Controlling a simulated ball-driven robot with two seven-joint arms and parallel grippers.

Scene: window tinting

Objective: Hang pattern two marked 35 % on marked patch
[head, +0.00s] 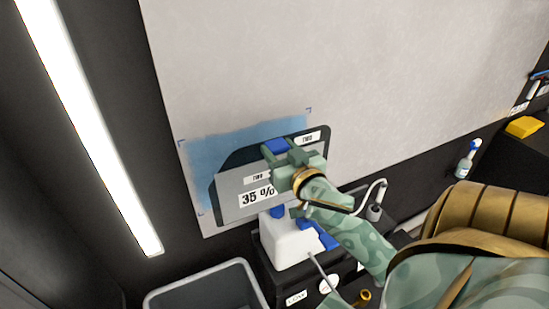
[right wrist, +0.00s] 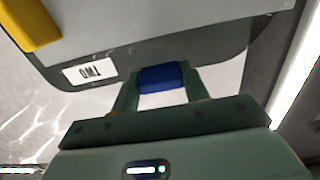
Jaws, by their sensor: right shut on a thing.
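The pattern (head: 230,183) is a dark-edged sheet with a grey middle, labelled "TWO" and "35 %". My right gripper (head: 281,150) is shut on the blue tab at its upper edge. In the right wrist view the pattern (right wrist: 210,48) shows its "TWO" label upside down, and the blue tab (right wrist: 160,77) sits between the fingers of the gripper (right wrist: 160,88). The marked patch (head: 205,150) is a light blue area with corner marks on the pale wall panel. The pattern overlaps its lower right part; I cannot tell whether it touches the panel. My left gripper is not in view.
A white bottle-like container (head: 285,243) stands below the pattern on a dark cart. A grey-rimmed bin (head: 205,283) is at the bottom left. A spray bottle (head: 467,160) and a yellow block (head: 524,127) are at the right. The upper panel (head: 350,60) is clear.

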